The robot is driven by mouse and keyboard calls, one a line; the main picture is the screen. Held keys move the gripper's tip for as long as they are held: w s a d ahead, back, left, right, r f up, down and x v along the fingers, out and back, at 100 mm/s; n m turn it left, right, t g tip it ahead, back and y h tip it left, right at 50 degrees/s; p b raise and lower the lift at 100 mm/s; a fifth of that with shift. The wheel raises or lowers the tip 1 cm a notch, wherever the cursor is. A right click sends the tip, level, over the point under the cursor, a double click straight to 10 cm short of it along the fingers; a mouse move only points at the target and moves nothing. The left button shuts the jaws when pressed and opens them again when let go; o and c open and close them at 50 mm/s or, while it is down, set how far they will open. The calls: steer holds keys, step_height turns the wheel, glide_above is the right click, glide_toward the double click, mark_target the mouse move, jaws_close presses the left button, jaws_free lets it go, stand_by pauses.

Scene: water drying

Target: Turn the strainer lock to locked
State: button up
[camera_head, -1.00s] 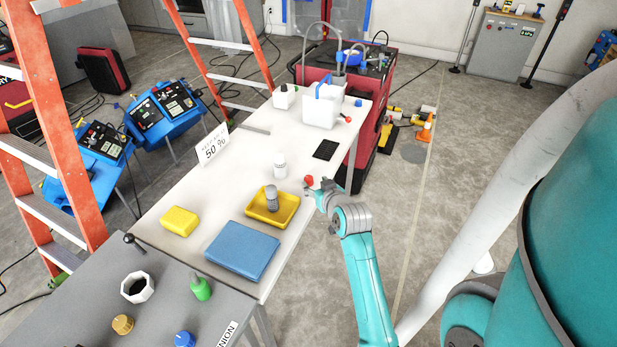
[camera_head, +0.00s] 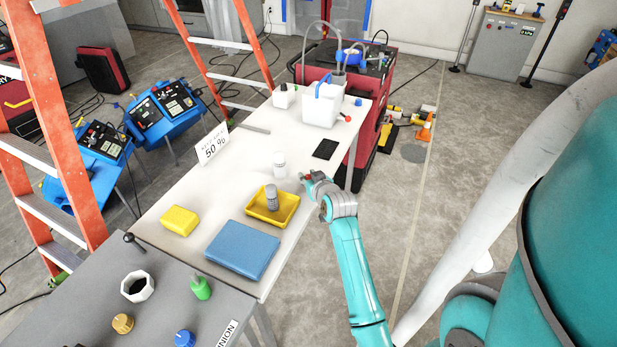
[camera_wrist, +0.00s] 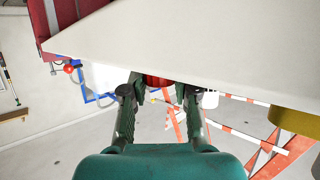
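No part carries a readable strainer lock label. A short lever with a red ball (camera_head: 347,118) sticks out beside the white box with a blue handle (camera_head: 320,112), at the table's far right. The red ball also shows at the left of the wrist view (camera_wrist: 68,68). My gripper (camera_head: 310,178) is at the table's right edge, nearer than the lever and apart from it. In the wrist view, my gripper's fingers (camera_wrist: 159,82) stand apart, with a small red thing (camera_wrist: 158,80) showing between them. I cannot tell whether they grip it.
The white table (camera_head: 180,200) holds a yellow tray (camera_head: 258,215) with a grey cylinder, a white bottle (camera_head: 280,167), a blue block (camera_head: 242,250), a yellow block (camera_head: 180,221) and a black pad (camera_head: 325,149).

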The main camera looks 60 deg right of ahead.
jaws_close()
steer(key=shift+m+g+h, duration=0.5)
steer(key=shift+m+g, duration=0.1)
steer(key=shift+m, duration=0.1)
steer(key=o, duration=0.9)
jaws_free()
steer(key=shift+c, duration=0.2)
steer(key=v, duration=1.2)
